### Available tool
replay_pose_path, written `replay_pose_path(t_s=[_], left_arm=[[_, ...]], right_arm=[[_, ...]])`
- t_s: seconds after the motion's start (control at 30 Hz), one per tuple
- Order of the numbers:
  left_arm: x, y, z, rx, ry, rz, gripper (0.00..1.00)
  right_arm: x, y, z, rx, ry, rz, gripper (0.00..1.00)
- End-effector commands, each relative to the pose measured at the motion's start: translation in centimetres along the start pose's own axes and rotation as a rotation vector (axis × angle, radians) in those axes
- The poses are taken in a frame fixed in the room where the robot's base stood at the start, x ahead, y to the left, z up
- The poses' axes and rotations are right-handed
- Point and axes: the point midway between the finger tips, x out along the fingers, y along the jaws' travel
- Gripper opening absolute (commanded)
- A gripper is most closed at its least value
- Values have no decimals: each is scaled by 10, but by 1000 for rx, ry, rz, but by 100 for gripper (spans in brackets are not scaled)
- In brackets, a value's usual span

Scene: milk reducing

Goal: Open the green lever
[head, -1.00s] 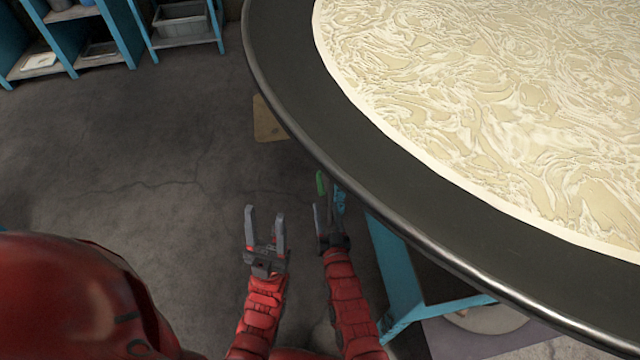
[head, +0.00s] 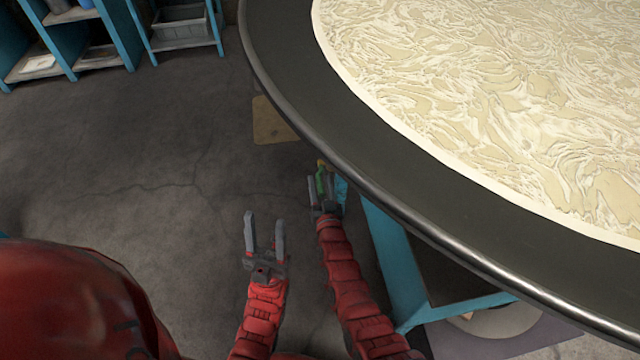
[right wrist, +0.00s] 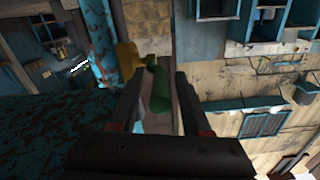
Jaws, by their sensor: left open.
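The green lever (head: 321,181) shows in the head view below the rim of the big round pan, with a small yellow fitting at its top. In the right wrist view the green lever (right wrist: 159,97) lies between the two fingers, and a yellow fitting (right wrist: 127,56) sits beyond it. My right gripper (head: 320,188) is open around the lever, with a gap visible on each side of it. Its fingers also show in the right wrist view (right wrist: 158,82). My left gripper (head: 264,218) is open and empty, to the left of the right one.
The big round pan (head: 345,165) of creamy liquid fills the upper right, its rim close above my right gripper. A blue stand (head: 395,265) is under it. Blue shelves (head: 130,35) are at the upper left. The floor to the left is clear.

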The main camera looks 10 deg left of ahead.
Motion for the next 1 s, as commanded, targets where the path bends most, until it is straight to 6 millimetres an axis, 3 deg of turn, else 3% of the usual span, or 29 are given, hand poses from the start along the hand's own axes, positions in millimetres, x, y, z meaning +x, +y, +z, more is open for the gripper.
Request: replay_pose_path(t_s=[0.03,0.23,1.0], left_arm=[[0,0,0,0,0,0,50],[0,0,0,0,0,0,50],[0,0,0,0,0,0,50]], right_arm=[[0,0,0,0,0,0,37],[0,0,0,0,0,0,1],[0,0,0,0,-1,0,0]])
